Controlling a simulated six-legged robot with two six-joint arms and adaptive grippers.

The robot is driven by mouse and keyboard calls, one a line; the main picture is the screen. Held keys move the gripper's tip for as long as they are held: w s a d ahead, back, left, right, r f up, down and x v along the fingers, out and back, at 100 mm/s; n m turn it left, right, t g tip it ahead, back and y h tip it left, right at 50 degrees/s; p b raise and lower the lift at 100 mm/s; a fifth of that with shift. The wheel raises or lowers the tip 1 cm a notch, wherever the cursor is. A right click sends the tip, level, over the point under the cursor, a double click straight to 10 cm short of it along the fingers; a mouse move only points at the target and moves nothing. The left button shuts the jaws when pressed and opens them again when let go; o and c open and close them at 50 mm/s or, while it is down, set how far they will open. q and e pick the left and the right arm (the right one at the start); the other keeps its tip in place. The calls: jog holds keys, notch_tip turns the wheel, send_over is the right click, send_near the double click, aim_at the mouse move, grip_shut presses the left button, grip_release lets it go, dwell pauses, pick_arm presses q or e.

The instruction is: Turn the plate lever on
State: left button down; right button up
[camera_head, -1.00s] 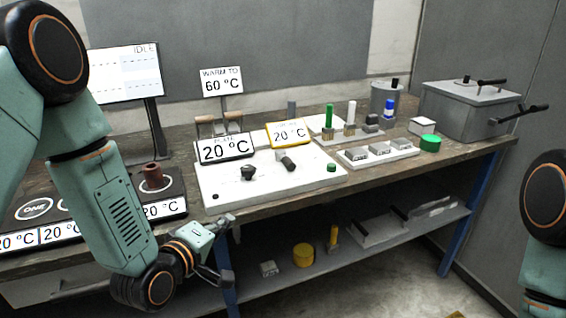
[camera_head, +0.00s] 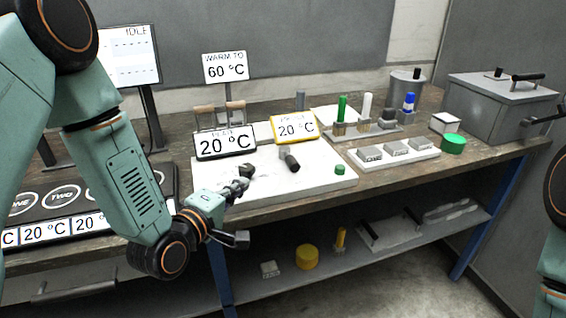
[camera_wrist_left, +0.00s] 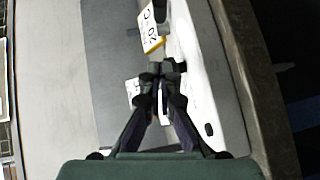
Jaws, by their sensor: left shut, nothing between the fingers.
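The white plate unit (camera_head: 325,180) stands on the bench with a sign (camera_head: 225,141) reading 20 °C at its back left. A dark lever (camera_head: 247,170) sits on it below that sign, and a second dark lever (camera_head: 290,161) sits to its right, below a yellow-framed 20 °C sign (camera_head: 295,128). My left gripper (camera_head: 239,187) is shut and empty at the unit's front left, its tips very close to the left lever. Contact cannot be told. In the left wrist view the closed fingertips (camera_wrist_left: 165,72) are over the unit. My right gripper is out of view.
A small green button (camera_head: 340,170) is on the unit's front right. A rack with coloured-handled tools (camera_head: 360,134), a tray of grey blocks (camera_head: 395,152) and a grey lidded box (camera_head: 495,105) stand to the right. A shelf (camera_head: 375,248) runs below the bench.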

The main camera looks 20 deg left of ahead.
pick_arm(q)
jog(key=shift+w+d, duration=0.3)
jog(key=shift+d, duration=0.1)
jog(key=shift+w, duration=0.25)
jog(key=shift+a+f, duration=0.15)
jog(key=shift+a, duration=0.05)
jog(key=shift+s+a, duration=0.25)
jog(key=shift+a, duration=0.4)
jog(key=shift+s, duration=0.15)
jog(key=shift+d, duration=0.35)
jog(key=shift+w+d, duration=0.55)
jog(key=shift+w, duration=0.25)
send_near(286, 161)
jog(key=a, duration=0.3)
jog(key=shift+a+r, duration=0.1)
jog(key=shift+r, duration=0.1)
jog(key=w, duration=0.1)
jog(key=w+d, duration=0.2)
jog(key=w, duration=0.1)
jog(key=shift+d+f+b, duration=0.1)
jog(key=shift+f+b, duration=0.25)
jog(key=shift+w+d+f, duration=0.2)
jog(key=shift+w+d, duration=0.25)
jog(key=shift+w, duration=0.05)
jog(key=shift+w+d, duration=0.3)
jog(key=shift+d, duration=0.4)
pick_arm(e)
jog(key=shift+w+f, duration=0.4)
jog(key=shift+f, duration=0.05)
